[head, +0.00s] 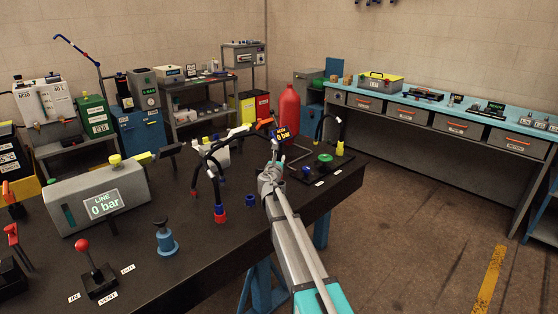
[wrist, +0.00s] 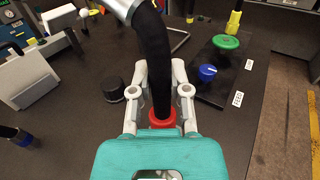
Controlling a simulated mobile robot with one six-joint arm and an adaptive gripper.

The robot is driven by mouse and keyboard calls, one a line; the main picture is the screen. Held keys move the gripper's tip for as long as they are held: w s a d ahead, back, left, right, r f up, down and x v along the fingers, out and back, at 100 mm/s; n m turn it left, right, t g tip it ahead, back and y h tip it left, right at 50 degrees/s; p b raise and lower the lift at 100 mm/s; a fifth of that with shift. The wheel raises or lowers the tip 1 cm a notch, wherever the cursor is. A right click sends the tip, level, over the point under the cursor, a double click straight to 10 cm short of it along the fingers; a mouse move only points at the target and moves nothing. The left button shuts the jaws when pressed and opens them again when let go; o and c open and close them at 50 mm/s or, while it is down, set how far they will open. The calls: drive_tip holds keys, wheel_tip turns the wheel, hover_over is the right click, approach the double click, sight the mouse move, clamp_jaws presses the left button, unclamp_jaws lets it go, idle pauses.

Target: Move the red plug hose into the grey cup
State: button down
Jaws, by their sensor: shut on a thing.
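My gripper shows in the head view (head: 271,172) over the right part of the dark bench. In the wrist view my gripper (wrist: 162,110) has its two fingers closed on either side of the red plug (wrist: 162,117) at the end of a thick black hose (wrist: 155,60). The hose runs up from the plug to a metal fitting at the top. A short dark grey cylinder (wrist: 114,90), apparently the grey cup, stands on the bench left of the fingers, apart from the plug. The arm hides part of the bench in the head view.
A panel with a green knob (wrist: 226,42) and a blue knob (wrist: 208,73) lies at the right. Other black hoses hang near a red-collared end (head: 220,214) and a small blue cup (head: 250,200). A red bottle (head: 289,107) stands behind.

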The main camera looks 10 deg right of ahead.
drive_tip(key=shift+f+b, duration=1.6)
drive_tip(key=shift+f, duration=0.05)
drive_tip(key=c, duration=0.5)
unclamp_jaws()
drive_tip(key=shift+s, duration=0.1)
drive_tip(key=v, duration=1.1)
drive_tip(key=shift+s+a, duration=0.1)
drive_tip(key=shift+s, duration=0.3)
